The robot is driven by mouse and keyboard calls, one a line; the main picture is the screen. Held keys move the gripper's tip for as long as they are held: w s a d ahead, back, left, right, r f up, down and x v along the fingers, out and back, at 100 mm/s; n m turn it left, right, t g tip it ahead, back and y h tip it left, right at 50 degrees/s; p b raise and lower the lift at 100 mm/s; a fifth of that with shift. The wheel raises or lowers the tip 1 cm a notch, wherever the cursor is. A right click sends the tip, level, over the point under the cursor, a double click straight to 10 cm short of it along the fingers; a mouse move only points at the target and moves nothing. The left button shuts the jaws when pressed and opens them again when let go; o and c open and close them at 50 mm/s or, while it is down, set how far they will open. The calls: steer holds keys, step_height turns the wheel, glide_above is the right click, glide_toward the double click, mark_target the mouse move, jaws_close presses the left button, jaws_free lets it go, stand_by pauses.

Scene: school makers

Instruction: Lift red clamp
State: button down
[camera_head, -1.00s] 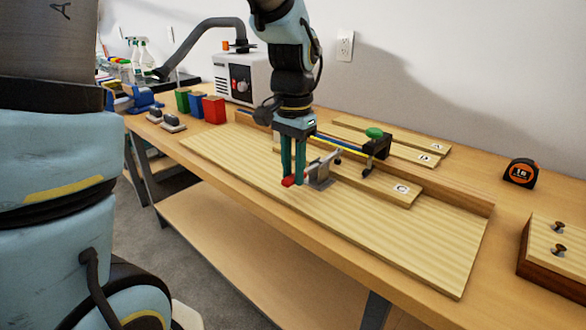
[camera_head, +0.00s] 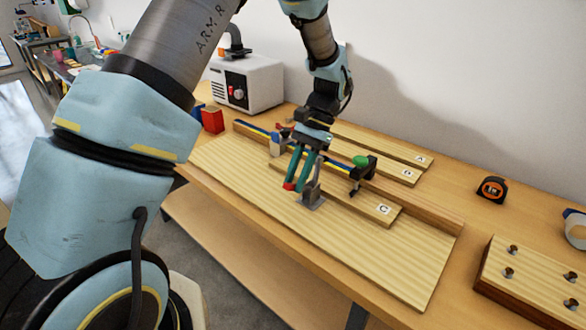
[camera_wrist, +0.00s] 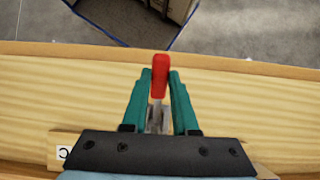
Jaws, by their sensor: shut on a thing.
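The red clamp shows its red handle (camera_wrist: 159,76) between my gripper's two teal fingers in the wrist view. My gripper (camera_head: 297,187) is shut on this handle, and its fingers slant down to it. In the head view only a small red end (camera_head: 289,186) shows at the fingertips. The clamp's grey metal base (camera_head: 312,202) sits on the striped wooden board, right beside the fingers. A metal lever part stands up from the base. The fingers hide much of the handle and linkage.
A long board marked C (camera_head: 383,209) and a black clamp with a green knob (camera_head: 361,161) lie close behind and right. A tape measure (camera_head: 492,189) and a block with several knobs (camera_head: 538,278) stand farther right. The striped board's (camera_head: 400,262) front right is clear.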

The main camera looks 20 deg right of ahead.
steer(key=shift+w+d+r+y+p, duration=0.2)
steer(key=shift+d+r+y+p, duration=0.15)
steer(key=shift+p, duration=0.25)
steer(key=shift+g, duration=0.3)
steer(key=c, duration=0.7)
jaws_free()
steer(key=shift+f, duration=0.1)
steer(key=b+v, duration=0.2)
steer(key=v, duration=0.8)
steer(key=shift+w+d+r+b, duration=0.1)
steer(key=shift+d+r+b, duration=0.15)
steer(key=shift+d+b, duration=0.05)
